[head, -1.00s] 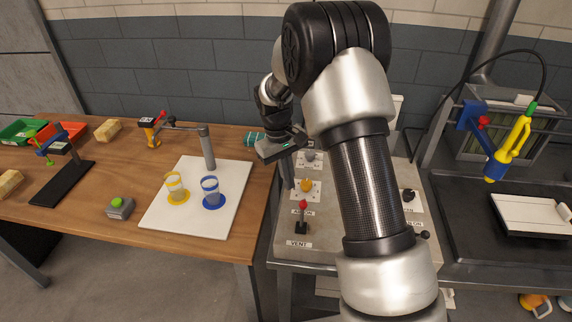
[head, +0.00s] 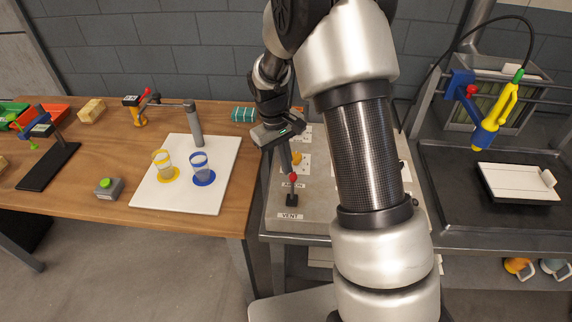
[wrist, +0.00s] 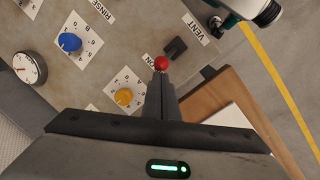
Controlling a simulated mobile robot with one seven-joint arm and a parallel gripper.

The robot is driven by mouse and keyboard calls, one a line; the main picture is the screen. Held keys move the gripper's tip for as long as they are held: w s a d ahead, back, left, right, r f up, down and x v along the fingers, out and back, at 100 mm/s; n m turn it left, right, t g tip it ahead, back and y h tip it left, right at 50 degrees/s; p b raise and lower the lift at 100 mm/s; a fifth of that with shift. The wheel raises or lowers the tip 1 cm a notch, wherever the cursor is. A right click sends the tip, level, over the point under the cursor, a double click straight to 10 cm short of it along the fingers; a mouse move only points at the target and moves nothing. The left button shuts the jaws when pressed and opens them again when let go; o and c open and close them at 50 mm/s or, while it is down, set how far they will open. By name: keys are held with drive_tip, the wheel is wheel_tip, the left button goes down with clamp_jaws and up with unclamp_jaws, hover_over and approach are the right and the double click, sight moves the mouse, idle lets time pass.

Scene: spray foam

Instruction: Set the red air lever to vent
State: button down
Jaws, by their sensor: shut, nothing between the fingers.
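The red air lever (head: 293,178) is a red ball on a dark stem and base, on the grey panel between the AIR ON label and the VENT label (head: 290,216). In the wrist view the red ball (wrist: 161,63) shows right at my fingertips, with the black base (wrist: 175,48) beyond it and the VENT label (wrist: 197,28) past that. The ball is on the ON side of the base in this view. My gripper (wrist: 160,82) is shut and empty, pointing down at the ball; I cannot tell whether it touches. In the head view my gripper (head: 288,170) is just behind the ball.
A yellow knob (wrist: 124,97), a blue knob (wrist: 70,42) and a gauge (wrist: 30,69) are on the panel nearby. The wooden table (head: 90,190) with a white board (head: 215,200) lies left. A black-topped bench (head: 450,200) stands right.

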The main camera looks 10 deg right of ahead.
drive_tip(key=shift+s+b, duration=0.2)
drive_tip(key=shift+b, duration=0.1)
drive_tip(key=shift+s+a+t+b, duration=0.15)
drive_tip(key=shift+t+b, duration=0.2)
drive_tip(key=shift+t, duration=0.05)
drive_tip(key=s+t+b, duration=0.1)
drive_tip(key=b, duration=0.3)
drive_tip(key=s+a+t+h+b, duration=0.1)
drive_tip(key=s+t+b, duration=0.1)
drive_tip(key=b, duration=0.2)
drive_tip(key=s+t+b, duration=0.1)
drive_tip(key=b, duration=0.3)
drive_tip(key=shift+s+a+f+t+h+b, duration=0.1)
drive_tip(key=shift+s+a+t+h+b, duration=0.2)
drive_tip(key=shift+b, duration=0.1)
drive_tip(key=shift+s+r+m+b, duration=0.3)
drive_tip(key=shift+s+r+b, duration=0.2)
drive_tip(key=shift+s+b, duration=0.1)
drive_tip(key=shift+w+d+f+b, duration=0.15)
drive_tip(key=shift+w+f+b, duration=0.2)
drive_tip(key=shift+w, duration=0.35)
